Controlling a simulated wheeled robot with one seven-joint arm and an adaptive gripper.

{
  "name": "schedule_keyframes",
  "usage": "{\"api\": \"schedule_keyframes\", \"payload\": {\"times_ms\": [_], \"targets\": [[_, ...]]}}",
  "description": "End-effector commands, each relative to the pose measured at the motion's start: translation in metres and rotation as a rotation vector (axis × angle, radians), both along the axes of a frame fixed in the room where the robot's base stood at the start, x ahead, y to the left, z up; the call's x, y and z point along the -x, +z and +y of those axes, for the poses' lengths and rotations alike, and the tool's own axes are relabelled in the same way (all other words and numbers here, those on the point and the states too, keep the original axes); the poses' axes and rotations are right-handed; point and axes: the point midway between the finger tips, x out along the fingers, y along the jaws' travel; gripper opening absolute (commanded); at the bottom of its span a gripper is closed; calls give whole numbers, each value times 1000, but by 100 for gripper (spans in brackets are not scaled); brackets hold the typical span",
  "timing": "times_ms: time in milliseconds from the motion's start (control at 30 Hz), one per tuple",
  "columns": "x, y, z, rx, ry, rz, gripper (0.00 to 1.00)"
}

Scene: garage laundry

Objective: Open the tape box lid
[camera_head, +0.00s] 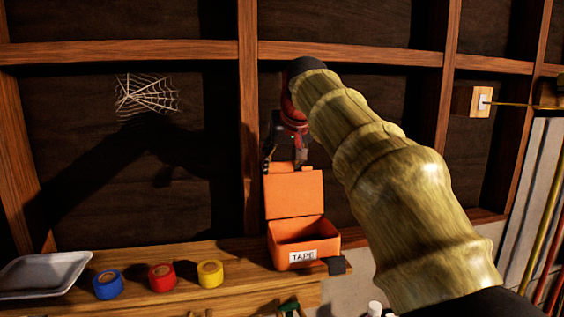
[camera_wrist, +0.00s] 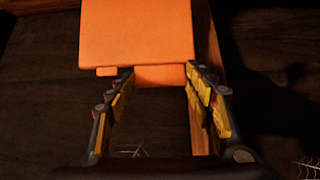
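The orange tape box (camera_head: 300,250) with a white "TAPE" label stands on the wooden shelf. Its lid (camera_head: 293,193) is raised and stands roughly upright at the back, with the inside of the box showing. My gripper (camera_head: 284,160) is just above the lid's top edge, partly hidden behind my arm. In the wrist view the lid (camera_wrist: 136,35) fills the upper middle. The fingers of my gripper (camera_wrist: 159,73) are spread apart there, with an orange strip of the lid's edge between or just beyond the tips. I cannot tell whether they touch it.
Blue (camera_head: 108,283), red (camera_head: 162,276) and yellow (camera_head: 209,273) tape rolls stand on the shelf left of the box. A pale tray (camera_head: 45,273) lies at the far left. A dark block (camera_head: 336,265) is at the box's right. A wooden stud wall (camera_head: 249,120) is close behind.

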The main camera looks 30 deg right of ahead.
Motion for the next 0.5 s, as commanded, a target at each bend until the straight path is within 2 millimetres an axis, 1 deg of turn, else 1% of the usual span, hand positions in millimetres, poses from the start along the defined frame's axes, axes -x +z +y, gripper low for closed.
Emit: {"api": "schedule_keyframes", "payload": {"times_ms": [33,133,400,500], "targets": [[0,-2,0,-2,-1,5,55],[0,-2,0,-1,0,4,61],[0,-1,0,-1,0,3,61],[3,2,1,0,0,1,61]]}}
